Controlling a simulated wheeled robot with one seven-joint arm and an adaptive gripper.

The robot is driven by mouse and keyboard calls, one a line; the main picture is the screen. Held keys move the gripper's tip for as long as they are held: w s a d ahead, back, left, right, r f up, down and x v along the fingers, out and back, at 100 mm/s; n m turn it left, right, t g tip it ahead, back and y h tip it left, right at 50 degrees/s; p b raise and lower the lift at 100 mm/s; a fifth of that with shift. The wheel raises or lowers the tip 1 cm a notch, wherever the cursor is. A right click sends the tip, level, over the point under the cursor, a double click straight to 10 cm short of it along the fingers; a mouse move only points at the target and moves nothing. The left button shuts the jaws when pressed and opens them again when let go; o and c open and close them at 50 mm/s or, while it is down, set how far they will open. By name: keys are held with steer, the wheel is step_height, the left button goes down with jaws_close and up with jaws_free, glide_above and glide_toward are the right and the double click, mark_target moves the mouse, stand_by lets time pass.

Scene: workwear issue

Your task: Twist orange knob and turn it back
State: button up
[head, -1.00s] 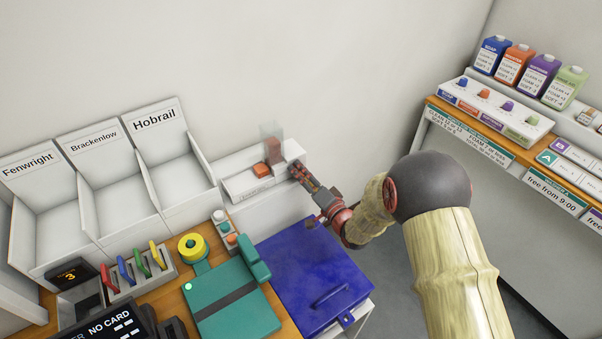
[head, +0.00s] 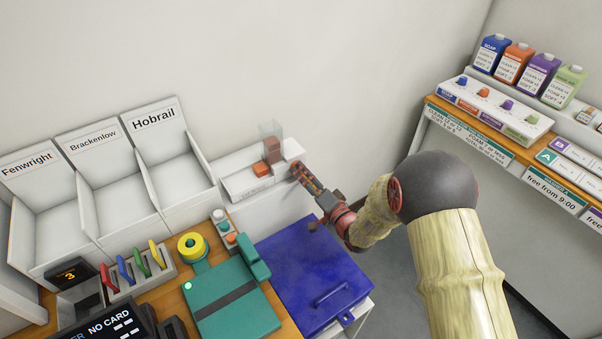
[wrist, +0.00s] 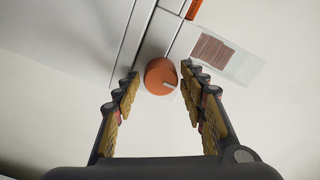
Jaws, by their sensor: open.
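The orange knob (wrist: 161,77) is round with a pale pointer mark. It shows in the middle of the wrist view, on the white dispenser beside its clear hopper (wrist: 215,51) with brown contents. My gripper (wrist: 160,71) is open, with one finger on each side of the knob. The right fingertips are close to it and a small gap shows on the left; I cannot tell whether they touch. In the head view my gripper (head: 298,169) is at the right end of the white dispenser (head: 236,184).
A blue lidded box (head: 315,268) is below the arm. White labelled bins (head: 165,165) stand to the left. Shelves with bottles (head: 515,64) are at the right, with another small orange knob (head: 483,93).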

steer(key=v, duration=1)
steer(key=shift+s, duration=0.2)
steer(key=shift+d, duration=0.15)
